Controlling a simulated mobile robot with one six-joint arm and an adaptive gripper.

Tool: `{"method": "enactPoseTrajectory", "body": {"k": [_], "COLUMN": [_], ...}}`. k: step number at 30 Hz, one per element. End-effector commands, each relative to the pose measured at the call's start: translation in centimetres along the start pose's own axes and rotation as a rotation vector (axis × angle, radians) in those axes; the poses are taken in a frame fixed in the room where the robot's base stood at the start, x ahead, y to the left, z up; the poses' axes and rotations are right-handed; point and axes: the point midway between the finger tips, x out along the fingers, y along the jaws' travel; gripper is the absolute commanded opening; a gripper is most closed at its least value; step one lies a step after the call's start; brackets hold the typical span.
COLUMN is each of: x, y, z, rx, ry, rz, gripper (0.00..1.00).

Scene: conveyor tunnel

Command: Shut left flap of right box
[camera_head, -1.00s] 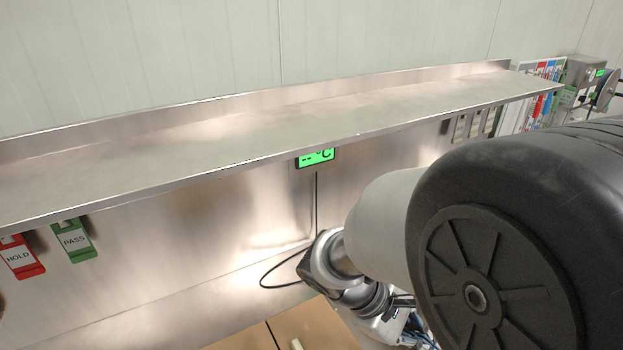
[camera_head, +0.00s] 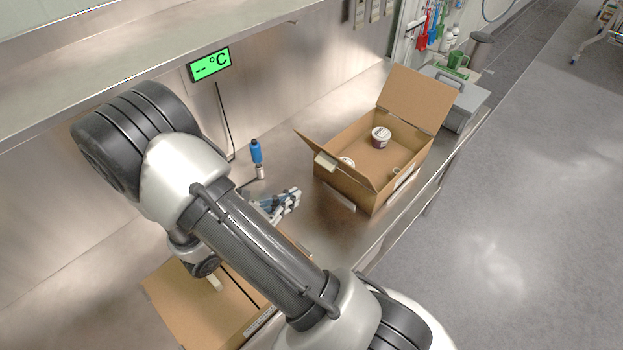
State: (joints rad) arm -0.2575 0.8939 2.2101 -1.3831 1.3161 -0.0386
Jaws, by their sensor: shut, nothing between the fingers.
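The right box (camera_head: 360,188) is an open cardboard carton on the metal bench in the head view. Its left flap (camera_head: 330,147) stands up, tilted outward, on the side nearer my arm. Its large right flap (camera_head: 418,97) stands up at the far side. A tub with a white lid (camera_head: 380,133) is inside, and a second tub (camera_head: 347,161) is partly hidden behind the left flap.
Another cardboard box (camera_head: 195,305) with its top closed lies at lower left, partly behind my arm. A blue-handled probe (camera_head: 256,153) stands near the back wall. A shelf (camera_head: 130,70) overhangs the bench. A grey device (camera_head: 462,100) sits beyond the right box.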

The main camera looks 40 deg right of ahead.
Motion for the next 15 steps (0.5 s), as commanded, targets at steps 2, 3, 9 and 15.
{"method": "enactPoseTrajectory", "body": {"k": [2,3,9,15], "x": [2.0,2.9,6.2,7.7], "y": [-0.2,-0.2,-0.1,-0.1], "z": [-0.1,-0.1,1.0,2.5], "rx": [0.0,0.0,0.004,0.002], "ry": [0.0,0.0,0.0,0.0], "rz": [-0.008,-0.007,-0.005,-0.003], "gripper": [0.0,0.0,0.0,0.0]}}
